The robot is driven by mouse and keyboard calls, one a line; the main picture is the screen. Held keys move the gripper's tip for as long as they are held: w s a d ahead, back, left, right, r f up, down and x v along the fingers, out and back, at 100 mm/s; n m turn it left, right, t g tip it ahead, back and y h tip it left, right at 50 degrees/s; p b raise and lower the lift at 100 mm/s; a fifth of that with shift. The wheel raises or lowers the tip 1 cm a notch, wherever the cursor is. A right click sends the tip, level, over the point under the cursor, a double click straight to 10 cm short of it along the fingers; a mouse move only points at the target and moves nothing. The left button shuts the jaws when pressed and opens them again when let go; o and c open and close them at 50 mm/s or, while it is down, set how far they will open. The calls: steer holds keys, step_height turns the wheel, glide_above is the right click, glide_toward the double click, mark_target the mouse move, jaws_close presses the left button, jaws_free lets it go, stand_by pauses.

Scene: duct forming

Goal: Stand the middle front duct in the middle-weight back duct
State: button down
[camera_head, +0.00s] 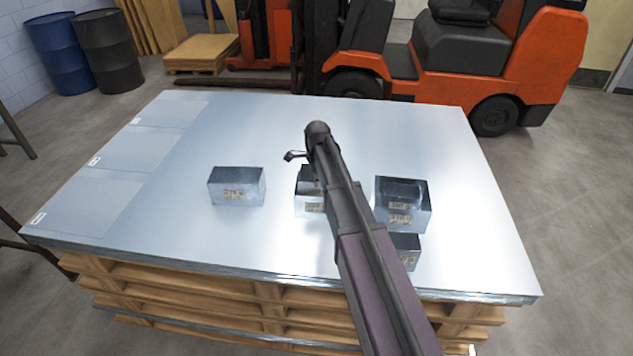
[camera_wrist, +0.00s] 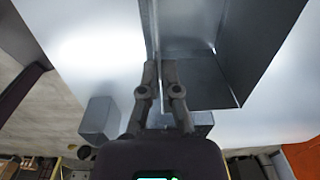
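A shiny sheet-metal duct (camera_head: 312,207) stands at the middle of the table, partly hidden by my arm. A left duct (camera_head: 237,190) and a right duct (camera_head: 413,212) stand on either side of it. A smaller duct (camera_head: 408,256) stands in front of the right duct, partly behind my arm. In the head view my gripper is largely hidden by my arm at the middle duct. In the wrist view my gripper (camera_wrist: 160,68) has its fingertips close together on a thin wall of a large, near duct (camera_wrist: 262,55). Whether that duct touches another below is hidden.
The ducts stand on a metal-topped stack (camera_head: 200,235) over wooden pallets. Its left and far parts are clear. In the wrist view a small grey duct (camera_wrist: 100,118) stands left of the fingers. An orange forklift (camera_head: 545,60) is behind the stack.

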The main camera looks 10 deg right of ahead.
stand_by(0.4)
steer(key=c, duration=0.7)
jaws_free()
step_height(320, 180, up, 7)
steer(key=p, duration=0.7)
stand_by(0.4)
